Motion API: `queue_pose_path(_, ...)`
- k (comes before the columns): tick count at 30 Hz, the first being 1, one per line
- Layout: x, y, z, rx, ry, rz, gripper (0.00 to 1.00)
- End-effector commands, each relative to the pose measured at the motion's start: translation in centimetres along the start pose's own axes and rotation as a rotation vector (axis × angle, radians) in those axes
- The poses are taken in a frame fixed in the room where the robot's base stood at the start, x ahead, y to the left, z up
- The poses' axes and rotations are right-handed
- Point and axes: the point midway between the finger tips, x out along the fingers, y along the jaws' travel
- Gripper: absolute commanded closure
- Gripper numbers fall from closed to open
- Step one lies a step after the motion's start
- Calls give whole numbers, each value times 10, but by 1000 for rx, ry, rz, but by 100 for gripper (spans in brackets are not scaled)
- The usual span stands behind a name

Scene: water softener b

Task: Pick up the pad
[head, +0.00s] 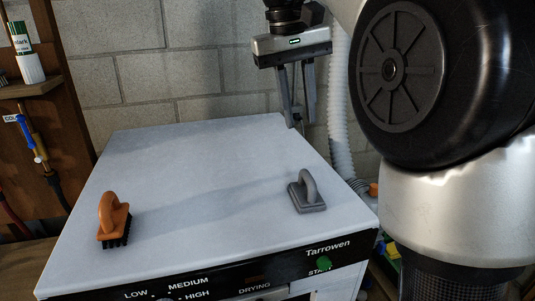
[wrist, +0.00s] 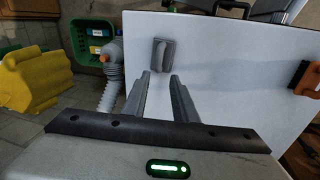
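The pad looks to be the grey block with a looped handle (head: 307,192) on the right side of the white dryer top (head: 205,190). It also shows in the wrist view (wrist: 162,58), just beyond my fingertips. An orange-handled brush with dark bristles (head: 113,218) stands on the left of the dryer top; it is at the right edge of the wrist view (wrist: 304,78). My gripper (head: 298,120) hangs above the back right of the dryer top, apart from the grey pad. Its fingers (wrist: 160,78) are spread with nothing between them.
A ribbed grey hose (head: 340,110) runs down behind the dryer's right side. A wooden shelf (head: 30,88) with a green-and-white container stands at left. A green crate (wrist: 92,40) and a yellow object (wrist: 35,75) show in the wrist view. The middle of the dryer top is clear.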

Motion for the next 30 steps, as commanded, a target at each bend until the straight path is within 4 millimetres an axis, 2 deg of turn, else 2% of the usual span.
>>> queue_pose_path(3,-1,-4,-12,-4,-27,10,75)
queue_pose_path(7,7,-4,-15,-4,-39,14,75)
queue_pose_path(21,101,-2,-11,-3,-40,14,75)
queue_pose_path(30,125,-1,-11,-3,-37,14,75)
